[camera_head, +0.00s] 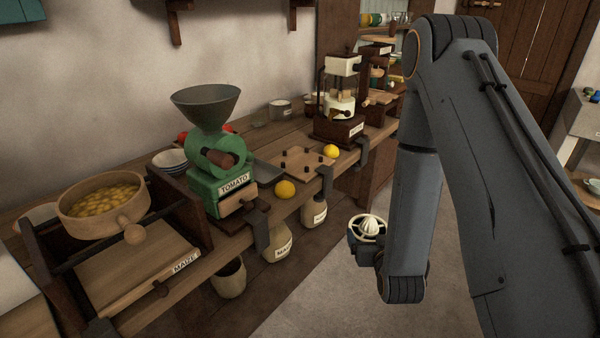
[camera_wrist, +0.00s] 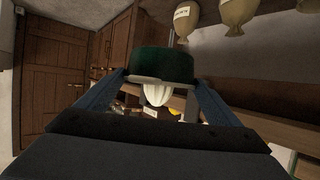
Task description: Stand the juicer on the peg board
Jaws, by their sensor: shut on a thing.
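The juicer (camera_head: 369,224), with a white ribbed cone and a pale dish, is held out over the floor in front of the bench in the head view. It also shows in the wrist view (camera_wrist: 161,66), with a dark green body, appearing cone down because that camera is rolled. My gripper (camera_head: 362,245) is shut on the juicer; its two fingers flank the green body in the wrist view. The peg board (camera_head: 303,166), a wooden board with several short dark upright pegs, lies on the bench, left of and behind the juicer. No thing stands on it.
A green tomato mill (camera_head: 208,180) stands left of the peg board, a cream and dark wood machine (camera_head: 340,112) behind it to the right. Lemons (camera_head: 285,189) (camera_head: 331,151) lie close beside the board. Dark clamps (camera_head: 326,181) stick out at the bench edge. Jars (camera_head: 277,245) hang or stand below.

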